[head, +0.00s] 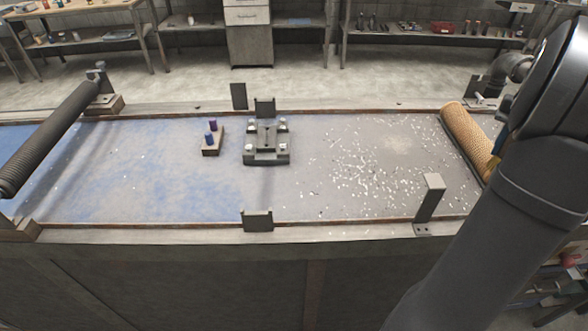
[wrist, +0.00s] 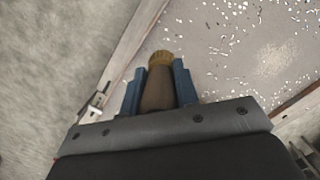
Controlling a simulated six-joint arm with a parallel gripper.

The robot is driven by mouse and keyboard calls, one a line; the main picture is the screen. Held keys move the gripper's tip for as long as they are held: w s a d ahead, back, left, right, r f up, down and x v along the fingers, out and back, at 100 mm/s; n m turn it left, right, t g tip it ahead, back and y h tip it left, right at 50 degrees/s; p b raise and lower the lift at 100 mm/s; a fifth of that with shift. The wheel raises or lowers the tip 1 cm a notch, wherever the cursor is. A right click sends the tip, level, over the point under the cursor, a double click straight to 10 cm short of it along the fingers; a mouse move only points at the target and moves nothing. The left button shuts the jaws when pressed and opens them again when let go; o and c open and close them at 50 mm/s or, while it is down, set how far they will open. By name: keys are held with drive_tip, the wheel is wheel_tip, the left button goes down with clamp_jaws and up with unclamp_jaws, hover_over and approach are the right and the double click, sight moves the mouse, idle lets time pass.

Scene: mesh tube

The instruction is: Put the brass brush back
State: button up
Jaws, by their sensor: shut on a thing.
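In the wrist view the brass brush (wrist: 159,90) has a brown handle and a yellowish brass end that points away from me. My gripper (wrist: 158,78) has blue fingers on both sides of the handle and is shut on it. The brush is over the edge of the speckled bench top, with the floor to the left. Whether it touches anything below cannot be told.
A grey fixture (head: 266,150) stands mid-bench, beside a small wooden block (head: 211,148) with purple and blue pegs. A tan mesh tube (head: 465,138) lies at right, a dark roller (head: 50,138) at left. An upright bracket (head: 430,198) rises at the front edge. White flecks cover the right half.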

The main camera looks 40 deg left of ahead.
drive_tip(key=s+a+f+n+t+h, duration=0.2)
drive_tip(key=s+a+n, duration=1.5)
drive_tip(key=s+a, duration=0.65)
drive_tip(key=shift+s+a+f, duration=0.8)
drive_tip(key=shift+a+f, duration=1.05)
drive_tip(key=shift+s+a+f, duration=0.85)
drive_tip(key=shift+a+f, duration=1.05)
drive_tip(key=shift+s+a+f, duration=0.8)
drive_tip(key=shift+a+f, duration=1.05)
drive_tip(key=o, duration=0.5)
drive_tip(key=shift+f, duration=0.15)
drive_tip(key=o, duration=0.5)
